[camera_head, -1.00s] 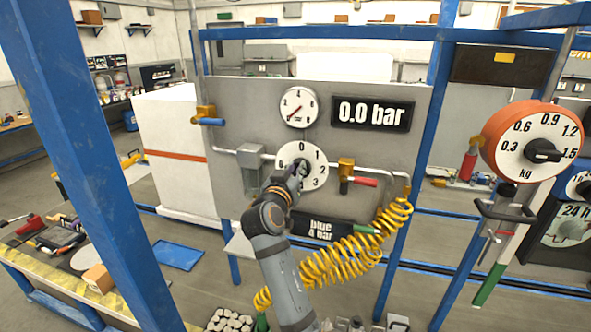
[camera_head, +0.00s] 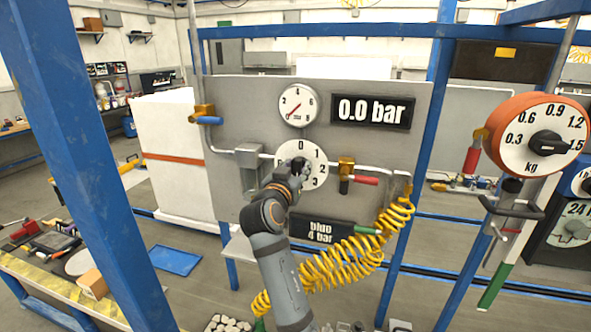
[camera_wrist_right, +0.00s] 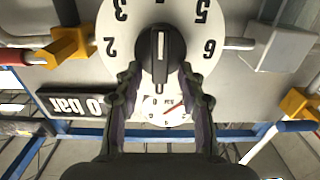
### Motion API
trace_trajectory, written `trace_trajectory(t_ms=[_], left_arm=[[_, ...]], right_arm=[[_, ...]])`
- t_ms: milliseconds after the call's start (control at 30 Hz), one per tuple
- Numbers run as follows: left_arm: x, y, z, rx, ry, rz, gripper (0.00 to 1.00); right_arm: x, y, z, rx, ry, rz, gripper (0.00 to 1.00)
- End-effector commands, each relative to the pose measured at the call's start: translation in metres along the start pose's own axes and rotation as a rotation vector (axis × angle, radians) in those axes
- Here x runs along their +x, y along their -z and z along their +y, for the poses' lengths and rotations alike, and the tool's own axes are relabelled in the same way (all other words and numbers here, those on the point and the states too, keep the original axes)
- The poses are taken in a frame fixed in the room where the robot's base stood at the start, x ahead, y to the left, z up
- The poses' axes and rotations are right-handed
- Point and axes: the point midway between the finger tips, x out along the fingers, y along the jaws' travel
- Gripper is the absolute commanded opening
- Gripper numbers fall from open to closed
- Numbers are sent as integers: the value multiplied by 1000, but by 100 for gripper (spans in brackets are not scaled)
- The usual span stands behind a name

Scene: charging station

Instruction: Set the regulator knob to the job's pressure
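The regulator knob (camera_wrist_right: 160,52) is black with a white line, on a round white dial (camera_head: 317,172) numbered from 0. In the right wrist view the dial is upside down and the white line runs vertically; which end points is unclear. My right gripper (camera_wrist_right: 160,72) is open, with one finger on each side of the knob's near part and no clear contact. In the head view the right gripper (camera_head: 297,169) covers most of the knob. The display (camera_head: 371,112) reads 0.0 bar. A sign (camera_head: 320,231) reads blue 4 bar. My left gripper is not in view.
A round pressure gauge (camera_head: 298,105) sits above the dial. A red-handled valve (camera_head: 362,180) is close on its right, and a coiled yellow hose (camera_head: 345,262) hangs below. A blue post (camera_head: 95,170) stands at the left. An orange kg dial (camera_head: 525,135) is at the right.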

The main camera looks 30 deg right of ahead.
Motion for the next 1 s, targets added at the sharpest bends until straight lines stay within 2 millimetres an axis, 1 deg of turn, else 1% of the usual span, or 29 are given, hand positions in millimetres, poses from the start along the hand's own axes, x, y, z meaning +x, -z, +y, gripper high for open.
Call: trace_trajectory(t_ms=[167,267,367,600,700,833,1000], left_arm=[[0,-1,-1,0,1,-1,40],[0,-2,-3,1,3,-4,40],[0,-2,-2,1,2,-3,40],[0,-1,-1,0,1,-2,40],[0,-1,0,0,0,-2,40],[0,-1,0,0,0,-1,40],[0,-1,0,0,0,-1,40]], right_arm=[[0,0,0,0,0,0,40],[0,5,0,2,0,2,40],[0,21,0,5,0,5,40],[0,73,0,4,0,3,40],[0,89,0,2,0,2,40],[0,99,0,0,0,1,40],[0,100,0,-1,0,0,40]])
